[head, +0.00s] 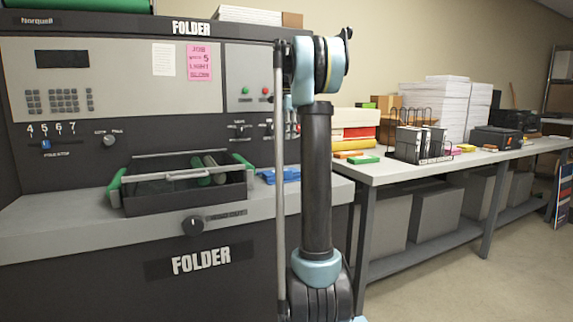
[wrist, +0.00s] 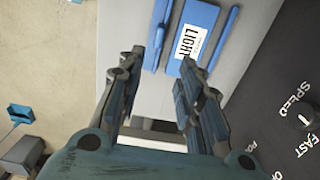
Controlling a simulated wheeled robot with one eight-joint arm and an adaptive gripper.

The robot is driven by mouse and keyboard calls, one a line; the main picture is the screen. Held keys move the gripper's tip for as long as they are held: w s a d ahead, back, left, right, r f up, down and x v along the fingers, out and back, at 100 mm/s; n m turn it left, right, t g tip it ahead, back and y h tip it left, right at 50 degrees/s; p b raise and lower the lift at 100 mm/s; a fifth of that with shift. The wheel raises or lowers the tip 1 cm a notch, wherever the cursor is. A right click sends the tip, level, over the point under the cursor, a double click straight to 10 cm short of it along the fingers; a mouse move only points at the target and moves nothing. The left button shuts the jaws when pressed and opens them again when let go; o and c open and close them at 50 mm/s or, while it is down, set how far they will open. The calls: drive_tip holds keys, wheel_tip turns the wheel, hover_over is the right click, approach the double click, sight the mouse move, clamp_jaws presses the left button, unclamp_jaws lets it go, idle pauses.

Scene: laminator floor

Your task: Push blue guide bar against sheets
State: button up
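In the wrist view, a blue pad (wrist: 204,17) with a white LIGHT label lies on the pale ledge. A narrow blue bar (wrist: 225,36) lies along its right side, and a blue strip (wrist: 168,30) along its left side is partly behind a finger. I cannot tell which of these is the guide bar, and no separate sheets can be made out. In the head view the blue parts (head: 282,175) sit on the folder's ledge, partly behind my arm.
The folder (head: 215,262) has a black tray (head: 180,194) with green ends left of the blue parts. A control panel with a knob (wrist: 303,117) is at right in the wrist view. A loaded worktable (head: 385,172) stands to the right, beside open floor.

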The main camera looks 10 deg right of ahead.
sight(288, 176)
wheel_tip(288, 176, down, 16)
drive_tip(key=shift+s+r, duration=0.1)
drive_tip(key=shift+r, duration=0.1)
idle(0.7)
clamp_jaws()
